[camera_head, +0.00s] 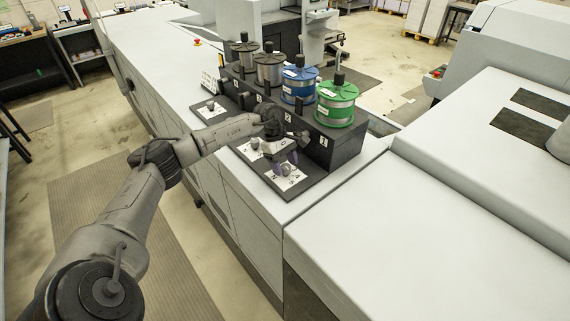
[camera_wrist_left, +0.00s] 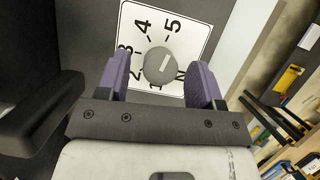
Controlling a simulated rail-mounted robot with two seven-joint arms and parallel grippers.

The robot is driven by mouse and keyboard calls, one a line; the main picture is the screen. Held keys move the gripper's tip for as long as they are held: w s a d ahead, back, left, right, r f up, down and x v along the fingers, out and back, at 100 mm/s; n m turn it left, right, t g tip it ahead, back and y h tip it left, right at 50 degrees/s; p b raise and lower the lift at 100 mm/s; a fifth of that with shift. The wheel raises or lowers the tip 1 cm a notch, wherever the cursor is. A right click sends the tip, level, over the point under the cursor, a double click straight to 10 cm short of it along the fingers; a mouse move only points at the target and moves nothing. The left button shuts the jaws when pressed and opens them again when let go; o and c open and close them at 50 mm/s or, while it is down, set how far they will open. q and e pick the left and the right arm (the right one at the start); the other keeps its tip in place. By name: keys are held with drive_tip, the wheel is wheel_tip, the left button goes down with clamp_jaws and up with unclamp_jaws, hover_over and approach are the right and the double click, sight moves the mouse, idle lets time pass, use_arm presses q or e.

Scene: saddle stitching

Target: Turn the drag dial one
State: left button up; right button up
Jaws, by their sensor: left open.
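A round grey dial (camera_wrist_left: 158,66) with a short white mark sits on a white numbered plate (camera_wrist_left: 137,18) in the left wrist view. The mark slants up and right, roughly toward the side of the 5. My left gripper (camera_wrist_left: 161,76) is open, with one purple finger on each side of the dial. Gaps show between the fingers and the dial. In the head view, the left gripper (camera_head: 287,163) points down over the front plate (camera_head: 292,182), below the green spool, and partly hides it. My right gripper is in neither view.
Green (camera_head: 336,103) and blue (camera_head: 299,84) wire spools and two grey ones stand on a black stand behind the arm. Other small dials (camera_head: 255,143) sit on plates to the left. The light machine top (camera_head: 440,215) at right is clear.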

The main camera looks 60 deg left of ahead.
use_arm(q)
drive_tip(key=shift+d+f, duration=0.15)
drive_tip(key=shift+f, duration=0.2)
drive_tip(key=c, duration=0.9)
